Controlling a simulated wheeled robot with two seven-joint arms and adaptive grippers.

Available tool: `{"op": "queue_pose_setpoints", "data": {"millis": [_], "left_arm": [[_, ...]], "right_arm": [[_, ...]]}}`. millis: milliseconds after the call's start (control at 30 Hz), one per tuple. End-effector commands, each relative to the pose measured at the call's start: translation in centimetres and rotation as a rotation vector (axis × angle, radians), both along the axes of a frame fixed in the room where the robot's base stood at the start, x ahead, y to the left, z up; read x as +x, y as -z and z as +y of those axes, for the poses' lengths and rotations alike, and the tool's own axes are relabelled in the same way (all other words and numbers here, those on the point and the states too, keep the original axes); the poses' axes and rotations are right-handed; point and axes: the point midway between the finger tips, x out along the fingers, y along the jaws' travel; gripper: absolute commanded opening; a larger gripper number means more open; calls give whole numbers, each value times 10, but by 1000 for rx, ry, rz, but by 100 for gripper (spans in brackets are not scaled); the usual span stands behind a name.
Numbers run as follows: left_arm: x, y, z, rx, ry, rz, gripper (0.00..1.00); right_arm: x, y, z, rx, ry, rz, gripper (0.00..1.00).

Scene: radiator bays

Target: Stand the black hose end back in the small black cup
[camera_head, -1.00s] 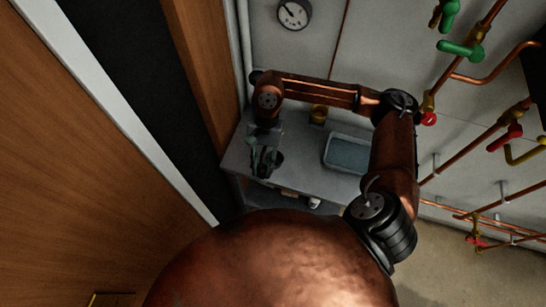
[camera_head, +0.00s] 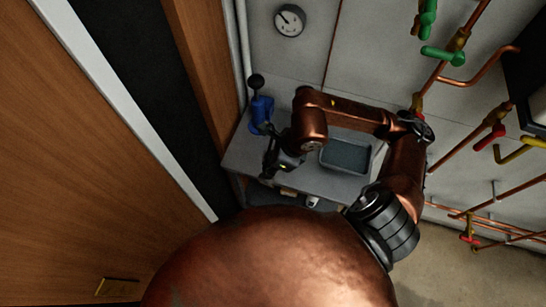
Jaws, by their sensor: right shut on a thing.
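My right gripper (camera_head: 270,165) is low over the left part of the grey bench, its arm coming in from the right. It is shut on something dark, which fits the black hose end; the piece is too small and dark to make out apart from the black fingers. The small black cup cannot be told apart from the dark gripper here. My left gripper is out of view.
A blue device with a black ball top (camera_head: 261,108) stands behind the gripper. A grey tray (camera_head: 347,157) lies to the right on the bench (camera_head: 240,158). Copper pipes with green valve handles (camera_head: 441,55) line the right wall. A wooden door (camera_head: 70,190) is at left.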

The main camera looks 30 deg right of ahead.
Motion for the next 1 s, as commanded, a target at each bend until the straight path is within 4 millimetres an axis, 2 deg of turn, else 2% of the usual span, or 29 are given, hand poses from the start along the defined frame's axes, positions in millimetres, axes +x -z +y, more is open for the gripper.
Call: {"op": "queue_pose_setpoints", "data": {"millis": [200,367,500,700,867,1000], "left_arm": [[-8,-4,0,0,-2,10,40],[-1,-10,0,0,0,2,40],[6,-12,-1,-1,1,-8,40],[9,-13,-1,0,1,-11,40],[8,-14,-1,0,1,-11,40],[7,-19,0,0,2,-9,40]], "right_arm": [[37,21,-31,0,11,7,0],[66,38,-54,1,8,7,0],[82,64,-66,2,5,6,0],[96,84,-76,-1,2,2,0],[101,91,-79,0,1,2,0],[102,109,-81,3,2,6,0]]}}
